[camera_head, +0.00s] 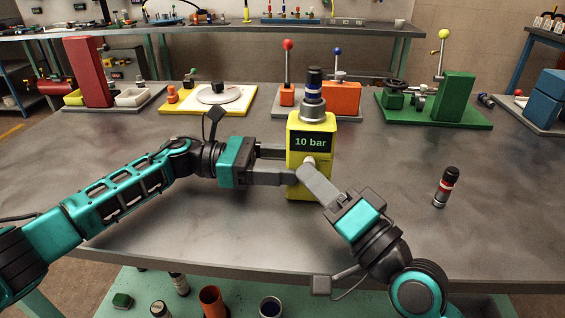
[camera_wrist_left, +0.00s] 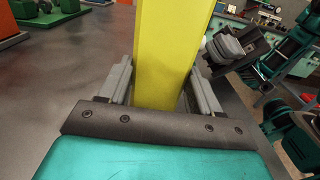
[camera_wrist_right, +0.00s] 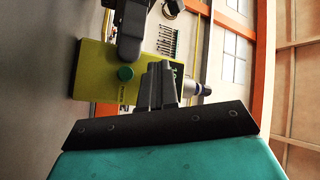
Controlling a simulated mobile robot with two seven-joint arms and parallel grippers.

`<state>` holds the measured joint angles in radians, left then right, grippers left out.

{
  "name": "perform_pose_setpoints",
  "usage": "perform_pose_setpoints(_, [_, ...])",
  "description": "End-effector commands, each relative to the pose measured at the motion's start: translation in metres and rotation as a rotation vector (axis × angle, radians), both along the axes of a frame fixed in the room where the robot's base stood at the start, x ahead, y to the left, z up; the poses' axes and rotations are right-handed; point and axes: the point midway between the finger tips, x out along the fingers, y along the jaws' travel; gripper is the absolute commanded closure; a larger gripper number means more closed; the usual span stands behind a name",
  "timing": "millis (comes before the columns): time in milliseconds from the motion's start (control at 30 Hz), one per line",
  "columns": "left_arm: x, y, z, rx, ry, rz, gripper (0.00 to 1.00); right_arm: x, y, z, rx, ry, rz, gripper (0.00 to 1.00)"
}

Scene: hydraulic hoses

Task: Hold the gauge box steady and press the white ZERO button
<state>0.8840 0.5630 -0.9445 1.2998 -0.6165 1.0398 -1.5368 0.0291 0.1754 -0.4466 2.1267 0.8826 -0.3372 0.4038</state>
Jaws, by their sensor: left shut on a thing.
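The yellow gauge box (camera_head: 296,135) stands upright on the grey table, its display reading "10 bar". A dark and silver fitting (camera_head: 313,95) sits on its top. My left gripper (camera_head: 288,165) is shut on the box from the left, one finger on each side; the left wrist view shows the yellow body (camera_wrist_left: 165,55) between them. The white ZERO button (camera_head: 308,162) is on the front face, partly covered by my right fingers. My right gripper (camera_head: 304,173) is shut and empty, tips right at the button. I cannot tell whether they touch. A green button (camera_wrist_right: 125,73) shows in the right wrist view.
Behind the box are orange blocks with levers (camera_head: 340,98), a white-dial plate (camera_head: 240,98) and a green fixture (camera_head: 453,98). The table's front left is clear apart from my arm.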

Motion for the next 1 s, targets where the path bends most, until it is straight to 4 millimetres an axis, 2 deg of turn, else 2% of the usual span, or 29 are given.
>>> perform_pose_setpoints(1000, [-0.0023, -0.0016, 0.0010, -0.002, -0.002, -0.010, 0.80, 0.0098, -0.0009, 0.0004, 0.000, 0.000, -0.002, 1.00])
